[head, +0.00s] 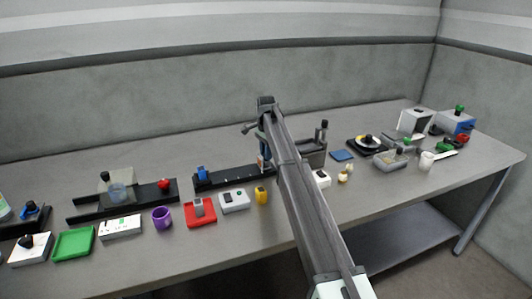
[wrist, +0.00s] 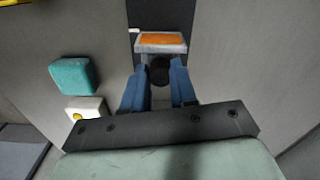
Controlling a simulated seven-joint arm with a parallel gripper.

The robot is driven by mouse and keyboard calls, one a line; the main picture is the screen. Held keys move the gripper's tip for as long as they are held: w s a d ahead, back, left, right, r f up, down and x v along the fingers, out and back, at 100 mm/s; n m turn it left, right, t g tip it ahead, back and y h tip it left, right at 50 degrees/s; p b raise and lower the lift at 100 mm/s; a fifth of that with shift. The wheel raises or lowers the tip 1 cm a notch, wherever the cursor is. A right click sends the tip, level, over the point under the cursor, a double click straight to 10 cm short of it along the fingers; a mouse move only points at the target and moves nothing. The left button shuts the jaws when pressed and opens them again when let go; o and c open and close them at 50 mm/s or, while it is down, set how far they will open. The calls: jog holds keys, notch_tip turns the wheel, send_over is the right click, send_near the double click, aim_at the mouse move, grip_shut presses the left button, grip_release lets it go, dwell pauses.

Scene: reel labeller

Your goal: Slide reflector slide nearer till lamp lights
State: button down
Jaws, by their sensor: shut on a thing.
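The reflector slide shows in the wrist view as a pale block with an orange face (wrist: 161,41) and a black knob (wrist: 159,69). My gripper (wrist: 159,82) has its blue fingers on either side of the knob, shut on it. In the head view the slide (head: 262,164) is at the right part of a black rail (head: 233,179), partly hidden by my arm. A blue sensor block (head: 201,173) stands at the rail's left end, apart from the slide. I cannot make out a lit lamp.
Another rail with a red knob (head: 163,184) lies to the left.

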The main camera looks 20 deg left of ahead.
jog(key=shift+s+a, duration=1.75)
jog(key=shift+a, duration=0.05)
jog(key=c, duration=0.9)
grip_release()
jog(key=shift+r, duration=0.15)
notch_tip(320, 180, up, 14)
jog(key=shift+f, duration=0.2)
